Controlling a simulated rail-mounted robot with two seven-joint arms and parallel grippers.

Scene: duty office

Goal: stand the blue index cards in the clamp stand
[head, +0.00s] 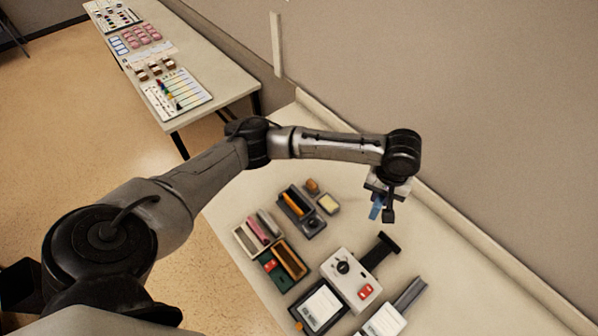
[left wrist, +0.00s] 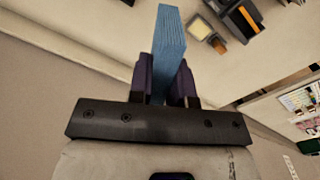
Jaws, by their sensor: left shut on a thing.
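The blue index cards (head: 376,208) are a thin stack held in my left gripper (head: 383,206) above the right part of the table. In the left wrist view the blue index cards (left wrist: 169,45) stick out beyond the two dark fingers of my left gripper (left wrist: 164,80), which are shut on the stack's sides. A white device (head: 350,279) with a black knob and a red patch stands below the gripper, with a black bar (head: 381,250) beside it. I cannot tell for sure which thing is the clamp stand. My right gripper is not in view.
Left of the white device are a dark holder with an orange item (head: 297,204), a small yellow-topped block (head: 328,203) and trays with pink and green-red items (head: 247,249). A framed panel (head: 321,306) is at the front. The wall is close behind the gripper.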

